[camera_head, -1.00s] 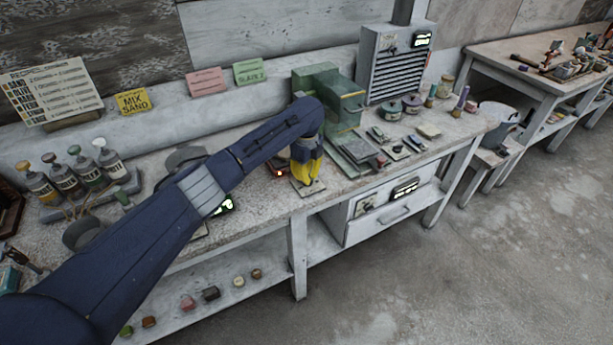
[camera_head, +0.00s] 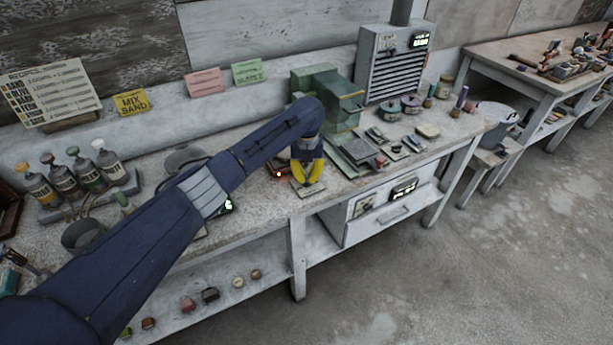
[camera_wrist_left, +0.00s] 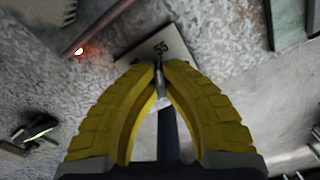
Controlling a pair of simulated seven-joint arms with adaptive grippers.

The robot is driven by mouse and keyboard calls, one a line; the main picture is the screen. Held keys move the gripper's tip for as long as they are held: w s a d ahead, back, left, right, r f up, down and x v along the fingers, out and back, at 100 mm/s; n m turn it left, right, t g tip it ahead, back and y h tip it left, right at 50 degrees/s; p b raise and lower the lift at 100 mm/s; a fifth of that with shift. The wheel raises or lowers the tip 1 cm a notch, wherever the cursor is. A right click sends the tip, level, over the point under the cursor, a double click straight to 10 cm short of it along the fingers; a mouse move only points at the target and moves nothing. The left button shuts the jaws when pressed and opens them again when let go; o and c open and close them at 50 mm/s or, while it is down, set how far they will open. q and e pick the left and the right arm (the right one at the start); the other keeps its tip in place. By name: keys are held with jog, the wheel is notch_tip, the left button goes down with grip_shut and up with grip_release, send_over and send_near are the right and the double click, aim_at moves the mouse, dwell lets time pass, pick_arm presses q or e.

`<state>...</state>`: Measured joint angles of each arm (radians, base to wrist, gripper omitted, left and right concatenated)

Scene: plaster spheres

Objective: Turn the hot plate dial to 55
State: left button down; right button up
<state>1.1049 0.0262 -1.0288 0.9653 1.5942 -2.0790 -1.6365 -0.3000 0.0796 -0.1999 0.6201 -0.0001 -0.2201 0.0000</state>
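My left gripper (camera_head: 308,182) with yellow fingers is low over a small pale square plate (camera_head: 296,191) near the table's front edge. In the left wrist view the left gripper (camera_wrist_left: 159,72) has its fingertips drawn close together around a small grey knob-like piece (camera_wrist_left: 158,76) over the pale plate (camera_wrist_left: 178,40). Dark marks show on the plate just beyond the tips. An orange light (camera_head: 278,174) glows left of the plate. My right gripper is not in view.
A green translucent machine (camera_head: 330,95) stands behind the gripper. Small flat items (camera_head: 357,150) lie to its right. A green-lit display (camera_head: 228,205) shows partly behind my forearm. Bottles (camera_head: 110,160) stand at the left. A white drawer unit (camera_head: 375,215) sits below the tabletop.

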aim_at(307, 177)
pick_arm(q)
jog(key=shift+m, duration=0.9)
jog(key=c, duration=1.5)
grip_release()
notch_tip(307, 177, up, 12)
